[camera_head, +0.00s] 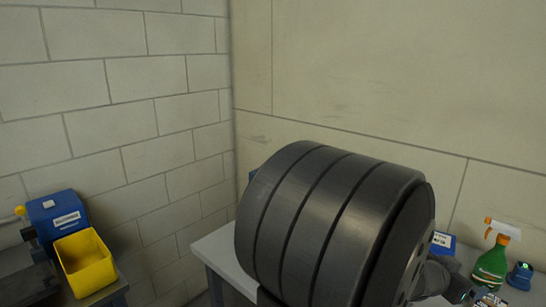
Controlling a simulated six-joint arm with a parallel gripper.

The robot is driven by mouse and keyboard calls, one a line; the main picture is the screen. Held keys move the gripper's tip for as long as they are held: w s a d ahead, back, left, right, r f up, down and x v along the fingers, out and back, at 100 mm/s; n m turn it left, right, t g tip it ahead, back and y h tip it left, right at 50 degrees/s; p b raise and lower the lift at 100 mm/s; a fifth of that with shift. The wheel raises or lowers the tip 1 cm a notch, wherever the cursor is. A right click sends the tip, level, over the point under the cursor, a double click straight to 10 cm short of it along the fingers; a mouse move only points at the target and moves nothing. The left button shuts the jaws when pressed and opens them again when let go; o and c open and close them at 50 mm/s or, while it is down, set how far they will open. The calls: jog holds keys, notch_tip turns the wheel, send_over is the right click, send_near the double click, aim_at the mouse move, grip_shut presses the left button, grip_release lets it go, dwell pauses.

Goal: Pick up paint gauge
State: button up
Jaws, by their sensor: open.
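No object can be named the paint gauge with certainty. A small dark blue device (520,275) with a green patch on top stands at the far right of the light table, beside a green spray bottle. A blue box (443,241) with a white label shows partly behind my arm. My gripper (472,292) shows only in part at the lower right, beyond my large dark arm link. It is open, near the foot of the spray bottle. Its fingertips are hard to make out, and I see nothing held. My arm hides much of the tabletop.
The green spray bottle (492,260) has an orange and white head. The light table (216,250) stands against the wall. At the left, a yellow bin (84,262) and a blue case (57,217) sit on a dark bench. A floor gap separates bench and table.

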aim_at(526, 269)
jog(key=shift+c, duration=1)
jog(key=w+d+f+n+y, duration=0.1)
jog(key=d+f+n+y, duration=0.1)
jog(key=d, duration=0.5)
jog(key=w+d+f+n+t+y, duration=0.1)
jog(key=w+d+f+n+y, duration=0.1)
jog(key=d, duration=0.5)
jog(key=w+d+f+n+t+y, duration=0.1)
jog(key=w+d+f+n+y, duration=0.1)
jog(key=d, duration=0.5)
jog(key=shift+w+d+f+n, duration=0.2)
jog(key=shift+f+n, duration=0.25)
jog(key=shift+n, duration=0.35)
jog(key=s+d+f+y, duration=0.1)
jog(key=d, duration=0.1)
jog(key=s+d+f+n+g+y, duration=0.1)
jog(key=s, duration=0.1)
jog(key=s+d+f, duration=0.2)
jog(key=shift+s+d+f+n+y, duration=0.1)
jog(key=shift+s+d+n+y, duration=0.05)
jog(key=shift+d+n+y, duration=0.2)
jog(key=shift+w+d, duration=1.2)
jog(key=shift+w, duration=0.3)
jog(key=shift+w+d, duration=1.25)
jog(key=shift+w, duration=0.25)
jog(key=shift+w+d, duration=1.2)
jog(key=shift+w, duration=0.3)
jog(key=shift+x, duration=1.5)
